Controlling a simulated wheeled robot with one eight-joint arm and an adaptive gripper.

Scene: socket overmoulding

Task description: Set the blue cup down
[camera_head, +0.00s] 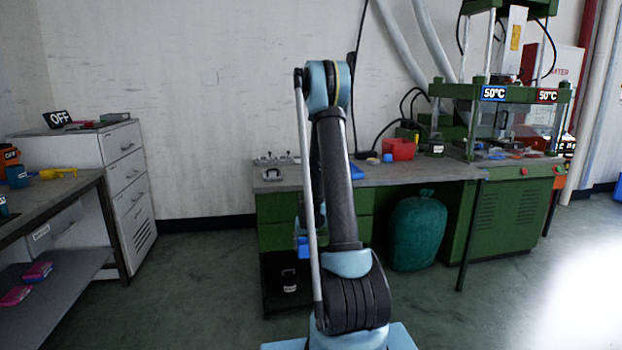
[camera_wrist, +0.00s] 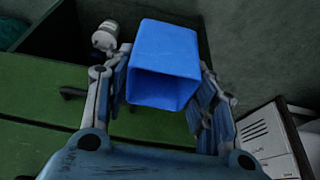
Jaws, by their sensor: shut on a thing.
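The blue cup (camera_wrist: 166,52) is between the two fingers of my gripper (camera_wrist: 163,78) in the wrist view. My gripper is shut on it, with one finger along each side. The cup's open mouth faces the wrist camera and looks empty. In the head view, my arm hides most of the gripper area. A small blue patch (camera_head: 303,246) shows beside my arm, in front of the green cabinet; I cannot tell whether it is the cup or my gripper.
The grey workbench (camera_head: 430,172) carries a red bin (camera_head: 398,149). A green bag (camera_head: 418,232) stands under it. A side table (camera_head: 50,200) stands at left.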

